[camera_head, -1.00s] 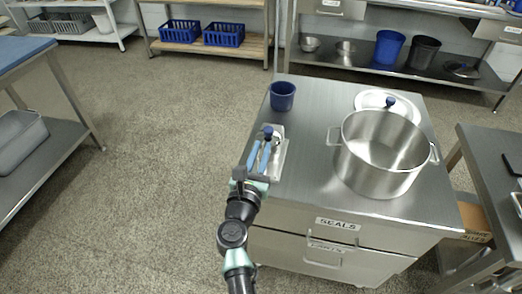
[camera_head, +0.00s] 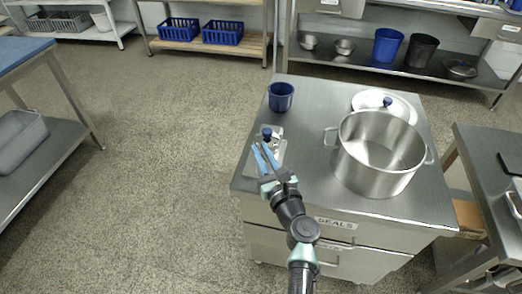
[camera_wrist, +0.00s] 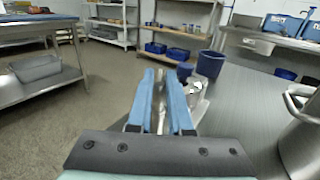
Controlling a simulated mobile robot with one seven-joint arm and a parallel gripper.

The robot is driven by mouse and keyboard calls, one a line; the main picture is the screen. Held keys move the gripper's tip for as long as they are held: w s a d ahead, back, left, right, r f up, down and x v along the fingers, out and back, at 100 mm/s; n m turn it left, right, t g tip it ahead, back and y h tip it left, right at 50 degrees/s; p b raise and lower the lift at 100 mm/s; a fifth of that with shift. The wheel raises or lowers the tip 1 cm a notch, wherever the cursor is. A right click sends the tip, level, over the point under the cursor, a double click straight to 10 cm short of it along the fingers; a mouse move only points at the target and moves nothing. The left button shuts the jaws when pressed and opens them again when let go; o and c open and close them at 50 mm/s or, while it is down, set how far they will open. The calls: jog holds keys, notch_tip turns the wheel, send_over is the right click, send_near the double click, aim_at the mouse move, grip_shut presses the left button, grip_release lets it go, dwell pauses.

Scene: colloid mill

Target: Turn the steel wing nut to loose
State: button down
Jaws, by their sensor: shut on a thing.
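The small steel mill (camera_head: 277,147) stands on a flat plate near the left edge of the steel cabinet top, with a blue knob (camera_head: 267,131) on it. My gripper (camera_head: 264,149) reaches over the plate from the front, its two blue fingers leaning to the left. In the wrist view my gripper (camera_wrist: 161,78) has its fingers close together on a narrow steel piece (camera_wrist: 161,112), which looks like the wing nut. The fingers hide most of it, so its wings and thread cannot be made out. The mill's steel body (camera_wrist: 196,90) shows just right of the fingers.
A blue cup (camera_head: 281,97) stands behind the mill. A large steel pot (camera_head: 377,157) and a lid with a blue knob (camera_head: 371,99) take up the right of the cabinet top (camera_head: 305,180). Open floor lies to the left.

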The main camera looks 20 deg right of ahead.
jog(key=n+y, duration=0.1)
jog(key=n+y+b, duration=0.1)
jog(key=y, duration=0.1)
jog(key=n+y, duration=0.1)
jog(key=shift+w+d+g+y, duration=0.1)
jog(key=shift+d+g+y, duration=0.2)
jog(key=shift+d+y, duration=0.1)
jog(key=n+y+b, duration=0.1)
jog(key=y+b, duration=0.1)
jog(key=n+g+y+b, duration=0.1)
jog(key=shift+f+n+y+b, duration=0.2)
jog(key=shift+n+y+b, duration=0.15)
jog(key=shift+n+y, duration=0.05)
jog(key=n+g+y+b, duration=0.2)
jog(key=g+y+b, duration=0.1)
jog(key=b, duration=0.2)
jog(key=shift+w+n+y+b, duration=0.1)
jog(key=shift+n+y+b, duration=0.25)
jog(key=shift+n+y, duration=0.05)
jog(key=shift+r+n+g+y+b, duration=0.1)
jog(key=shift+n+g+y+b, duration=0.35)
jog(key=shift+b, duration=0.7)
jog(key=shift+a+r+n+g+y+b, duration=0.1)
jog(key=shift+r+n+g+y+b, duration=0.05)
jog(key=shift+n+g+y+b, duration=0.15)
jog(key=c, duration=1)
grip_release()
notch_tip(320, 180, up, 10)
jog(key=p, duration=0.4)
